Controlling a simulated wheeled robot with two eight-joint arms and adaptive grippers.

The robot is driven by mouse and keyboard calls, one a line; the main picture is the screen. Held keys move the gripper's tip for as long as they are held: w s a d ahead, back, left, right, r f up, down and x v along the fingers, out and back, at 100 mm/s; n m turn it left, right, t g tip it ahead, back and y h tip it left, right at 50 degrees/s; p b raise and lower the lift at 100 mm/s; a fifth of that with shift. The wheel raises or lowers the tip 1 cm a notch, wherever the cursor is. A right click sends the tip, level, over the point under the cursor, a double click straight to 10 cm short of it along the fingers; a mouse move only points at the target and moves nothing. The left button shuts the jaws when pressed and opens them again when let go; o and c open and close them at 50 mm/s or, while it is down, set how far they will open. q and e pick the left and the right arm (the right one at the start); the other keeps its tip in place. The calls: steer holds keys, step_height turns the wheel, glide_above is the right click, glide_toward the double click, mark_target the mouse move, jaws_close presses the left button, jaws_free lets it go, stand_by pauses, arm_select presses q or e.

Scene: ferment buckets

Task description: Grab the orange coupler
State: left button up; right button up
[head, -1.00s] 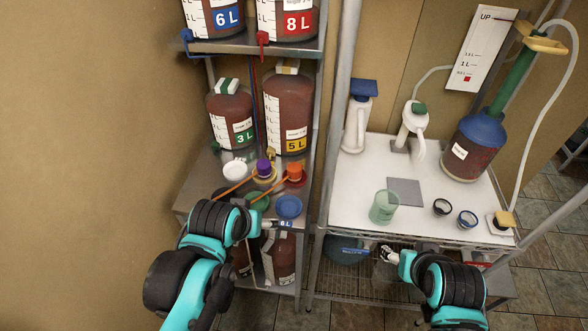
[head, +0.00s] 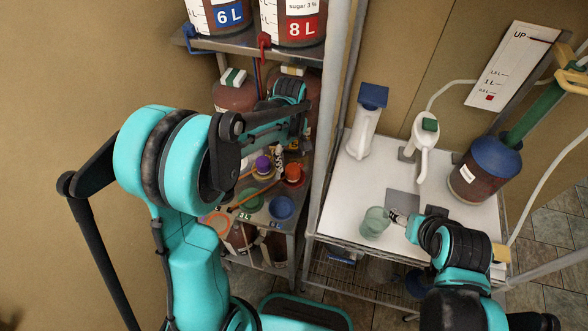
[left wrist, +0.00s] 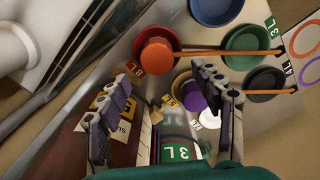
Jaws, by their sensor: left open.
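The orange coupler (head: 293,171) stands in a red dish on the middle shelf, beside a purple coupler (head: 263,165). In the left wrist view the orange coupler (left wrist: 157,54) sits in the red dish (left wrist: 172,39), beyond my fingertips and a little left of centre. My left gripper (head: 279,158) reaches down over the shelf, next to the couplers.
Large bottles stand behind the couplers, partly hidden by my left arm. A rack post (head: 325,130) rises right of the shelf. The white table (head: 340,205) holds a jug and a bucket.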

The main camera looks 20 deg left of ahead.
mark_target(292, 168)
arm_select(q)
steer(key=f, duration=0.2)
steer(key=f+b, duration=0.1)
steer(key=f, duration=0.3)
steer(key=shift+d+f, duration=0.3)
steer(key=c, duration=1.4)
